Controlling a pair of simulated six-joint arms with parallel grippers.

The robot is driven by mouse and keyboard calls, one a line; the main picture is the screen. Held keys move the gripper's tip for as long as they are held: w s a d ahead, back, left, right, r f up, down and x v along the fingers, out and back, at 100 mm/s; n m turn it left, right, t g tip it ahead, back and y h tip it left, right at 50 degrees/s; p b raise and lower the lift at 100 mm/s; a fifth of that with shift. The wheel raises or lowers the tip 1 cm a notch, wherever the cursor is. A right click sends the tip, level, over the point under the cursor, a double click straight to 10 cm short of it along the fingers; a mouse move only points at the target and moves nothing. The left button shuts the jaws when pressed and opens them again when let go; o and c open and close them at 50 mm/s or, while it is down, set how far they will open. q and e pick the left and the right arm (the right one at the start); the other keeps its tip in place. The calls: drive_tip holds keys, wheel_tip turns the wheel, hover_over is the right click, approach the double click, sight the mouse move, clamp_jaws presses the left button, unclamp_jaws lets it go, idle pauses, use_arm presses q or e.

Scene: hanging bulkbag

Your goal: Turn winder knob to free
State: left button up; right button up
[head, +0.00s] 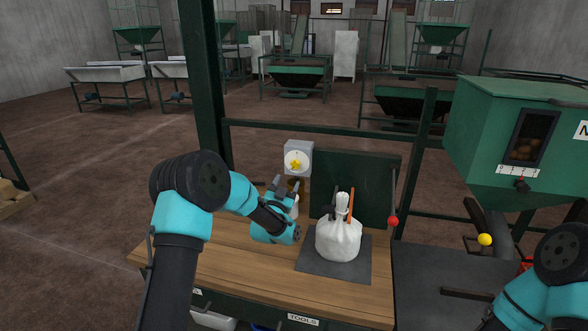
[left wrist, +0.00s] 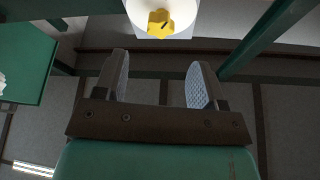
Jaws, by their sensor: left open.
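The winder knob (head: 296,163) is a yellow star-shaped knob on a white round dial, on the front of a grey box (head: 299,147) behind the bench. In the left wrist view the yellow knob (left wrist: 160,23) is at the top centre, beyond the fingertips and apart from them. My left gripper (head: 285,186) is open and empty, a little below and in front of the knob; its two fingers (left wrist: 160,85) stand wide apart. My right arm shows at the lower right edge of the head view, with its gripper out of frame.
A tied white bag (head: 339,240) stands on a dark mat (head: 310,266) on the wooden bench (head: 225,275). A dark green panel (head: 370,185) stands behind it. A lever with a red ball (head: 393,221) is right of the panel. A green hopper (head: 490,130) stands at right.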

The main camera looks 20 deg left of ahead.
sight(295, 166)
use_arm(q)
drive_tip(key=x, duration=0.8)
drive_tip(key=shift+f, duration=0.1)
drive_tip(key=c, duration=0.9)
